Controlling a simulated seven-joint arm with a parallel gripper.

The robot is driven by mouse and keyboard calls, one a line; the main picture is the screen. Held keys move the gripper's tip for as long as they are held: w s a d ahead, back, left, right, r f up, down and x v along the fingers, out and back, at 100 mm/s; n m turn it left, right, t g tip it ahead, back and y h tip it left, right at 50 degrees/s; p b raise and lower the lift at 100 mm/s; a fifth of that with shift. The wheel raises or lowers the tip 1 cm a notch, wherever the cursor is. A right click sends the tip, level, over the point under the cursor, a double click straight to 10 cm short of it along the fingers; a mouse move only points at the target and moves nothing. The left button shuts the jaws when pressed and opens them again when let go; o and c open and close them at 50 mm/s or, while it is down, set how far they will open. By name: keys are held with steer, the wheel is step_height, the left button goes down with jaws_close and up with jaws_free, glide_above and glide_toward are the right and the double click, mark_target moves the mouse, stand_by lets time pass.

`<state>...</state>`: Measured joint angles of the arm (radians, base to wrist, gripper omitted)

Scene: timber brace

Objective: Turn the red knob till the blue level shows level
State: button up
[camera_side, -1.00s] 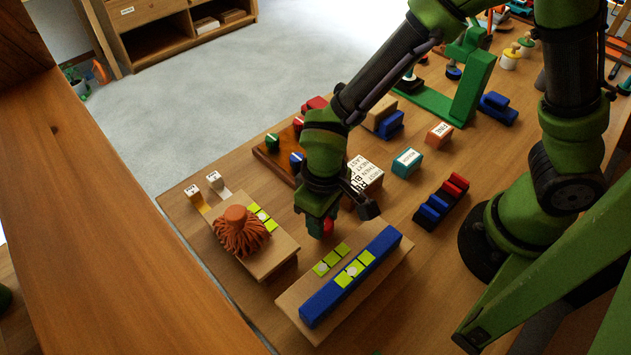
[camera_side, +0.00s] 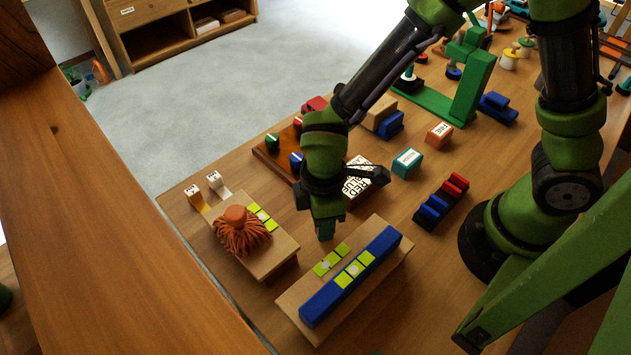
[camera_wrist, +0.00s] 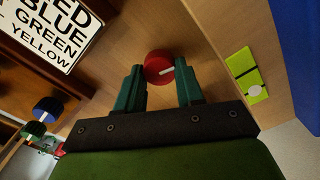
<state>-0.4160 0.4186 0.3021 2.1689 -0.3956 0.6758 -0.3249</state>
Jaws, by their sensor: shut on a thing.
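My gripper (camera_side: 325,232) points down beside the wooden beam. In the wrist view its two fingers (camera_wrist: 160,86) are shut on the red knob (camera_wrist: 158,67), which has a white mark on its face. The knob is hidden in the side view. The blue level (camera_side: 380,249) is a long blue bar lying along the wooden beam (camera_side: 301,289). Its lime vial (camera_side: 345,280) has a pale bubble near the middle section. A second lime vial (camera_side: 333,259) sits on the beam, its bubble left of its middle. The blue bar also shows in the wrist view (camera_wrist: 300,40).
An orange-brown mop-like thing (camera_side: 242,236) stands on another wooden block at the left. A printed word block (camera_side: 362,180), a teal block (camera_side: 407,162) and a rack of blue and red pieces (camera_side: 440,199) stand behind and to the right. A dark board with coloured knobs (camera_side: 270,163) lies behind my gripper.

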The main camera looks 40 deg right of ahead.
steer(key=shift+r+n, duration=0.1)
steer(key=shift+n, duration=0.4)
steer(key=o, duration=1)
steer(key=shift+o, duration=0.2)
step_height(320, 180, up, 17)
